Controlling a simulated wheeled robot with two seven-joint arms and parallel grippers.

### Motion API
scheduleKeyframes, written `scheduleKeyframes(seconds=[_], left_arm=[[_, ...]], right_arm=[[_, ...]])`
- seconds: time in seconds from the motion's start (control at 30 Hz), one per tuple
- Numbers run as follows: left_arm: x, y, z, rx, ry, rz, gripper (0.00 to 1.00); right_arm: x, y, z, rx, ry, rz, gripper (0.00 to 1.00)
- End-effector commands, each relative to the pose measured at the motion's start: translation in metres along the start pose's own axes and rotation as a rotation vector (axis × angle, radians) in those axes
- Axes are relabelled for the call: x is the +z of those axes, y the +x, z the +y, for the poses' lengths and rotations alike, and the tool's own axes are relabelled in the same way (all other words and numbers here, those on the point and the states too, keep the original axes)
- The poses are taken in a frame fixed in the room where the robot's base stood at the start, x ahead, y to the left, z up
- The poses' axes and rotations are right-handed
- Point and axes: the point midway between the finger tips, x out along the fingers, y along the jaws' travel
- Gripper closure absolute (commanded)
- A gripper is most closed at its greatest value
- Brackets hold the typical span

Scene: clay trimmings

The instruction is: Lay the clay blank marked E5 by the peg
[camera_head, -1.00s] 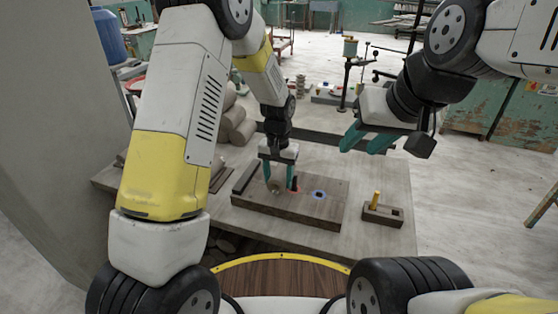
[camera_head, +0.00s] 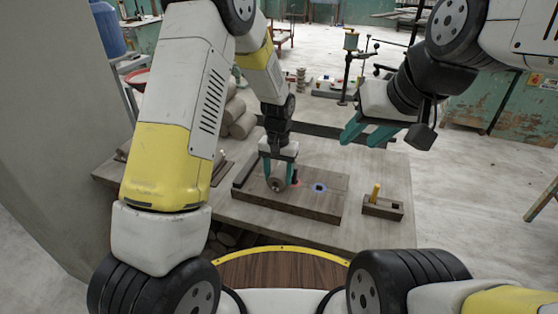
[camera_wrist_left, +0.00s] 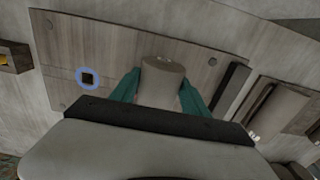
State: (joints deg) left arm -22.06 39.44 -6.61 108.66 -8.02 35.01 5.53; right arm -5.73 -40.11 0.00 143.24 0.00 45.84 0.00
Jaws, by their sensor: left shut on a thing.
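A grey-brown clay blank (camera_head: 274,184), shaped like a short cylinder, is between the teal fingers of my left gripper (camera_head: 279,178), which is shut on it over the wooden board (camera_head: 270,208). The blank (camera_wrist_left: 163,80) also shows between the fingers in the left wrist view. No E5 mark is legible. A yellow peg (camera_head: 376,190) stands upright in a small dark wooden block (camera_head: 382,209) right of the board. A dark upright piece stands by a red ring, partly hidden by the gripper. My right gripper (camera_head: 366,132) is open and empty, high at the right.
A blue ring (camera_head: 319,188) surrounds a dark square on the board, and it shows in the left wrist view (camera_wrist_left: 88,77). A dark bar (camera_head: 245,170) lies along the board's left edge. Rounded clay-coloured lumps (camera_head: 240,121) are stacked behind left. The table's right side is mostly clear.

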Motion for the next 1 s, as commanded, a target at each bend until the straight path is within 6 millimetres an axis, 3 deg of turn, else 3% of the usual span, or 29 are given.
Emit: scheduleKeyframes(seconds=[0.77, 0.8, 0.9, 1.0], left_arm=[[-0.0007, 0.0071, 0.0, 0.0, 0.0, 0.002, 1.0], [-0.0007, 0.0071, 0.0, 0.0, 0.0, 0.002, 0.42], [-0.0006, 0.0071, 0.0, 0.0, 0.0, 0.002, 0.23], [-0.0004, 0.0073, 0.0, 0.0, 0.0, 0.002, 0.21]], right_arm=[[0.0, 0.0, 0.0, 0.0, 0.0, 0.0, 0.6], [0.0, 0.0, 0.0, 0.0, 0.0, 0.0, 0.6], [0.0, 0.0, 0.0, 0.0, 0.0, 0.0, 0.6], [0.0, 0.0, 0.0, 0.0, 0.0, 0.0, 0.6]])
